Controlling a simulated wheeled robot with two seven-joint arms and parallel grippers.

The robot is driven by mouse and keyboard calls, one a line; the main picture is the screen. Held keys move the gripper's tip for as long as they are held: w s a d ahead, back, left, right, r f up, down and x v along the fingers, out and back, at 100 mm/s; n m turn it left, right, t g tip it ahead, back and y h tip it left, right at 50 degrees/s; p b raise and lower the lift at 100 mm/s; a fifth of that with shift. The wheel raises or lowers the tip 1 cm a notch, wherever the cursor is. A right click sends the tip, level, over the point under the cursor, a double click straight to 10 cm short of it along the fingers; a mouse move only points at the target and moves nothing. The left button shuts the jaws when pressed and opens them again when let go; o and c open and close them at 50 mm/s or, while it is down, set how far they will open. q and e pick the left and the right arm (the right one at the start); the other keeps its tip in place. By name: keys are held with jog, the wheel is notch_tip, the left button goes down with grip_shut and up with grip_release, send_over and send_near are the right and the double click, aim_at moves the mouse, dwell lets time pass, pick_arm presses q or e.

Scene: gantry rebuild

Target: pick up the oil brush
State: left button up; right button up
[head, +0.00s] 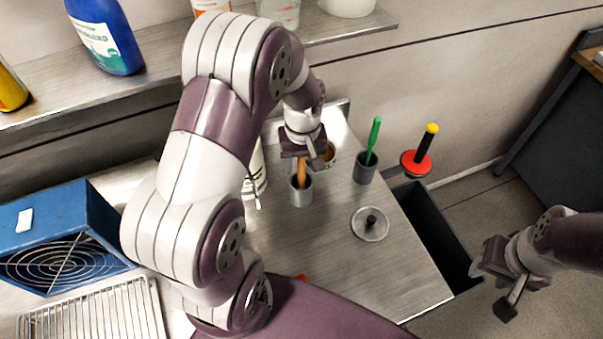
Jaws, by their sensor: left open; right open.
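A brown wooden handle (302,169), which appears to be the oil brush, stands upright in a small grey cup (301,194) on the metal counter. Its lower end is hidden in the cup. My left gripper (304,158) is open and points down right at the top of this handle; its fingers partly hide it, and I cannot tell whether they touch it. A green-handled tool (373,137) leans in another grey cup (365,171) to the right. My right gripper (490,283) is open and empty at the lower right, beyond the counter's edge.
A round lid with a knob (370,226) lies on the counter (325,260). A black-and-yellow handle with a red disc (423,151) stands by a dark bin (433,225). A blue fan box (60,225) and wire rack (95,312) are left. Bottles (105,35) line the shelf.

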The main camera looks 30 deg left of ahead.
pick_arm(q)
jog(key=shift+s+f, duration=0.15)
jog(key=shift+f, duration=0.75)
jog(key=shift+w+a+f, duration=0.15)
jog(key=shift+w, duration=0.1)
jog(key=shift+s, duration=0.15)
grip_shut()
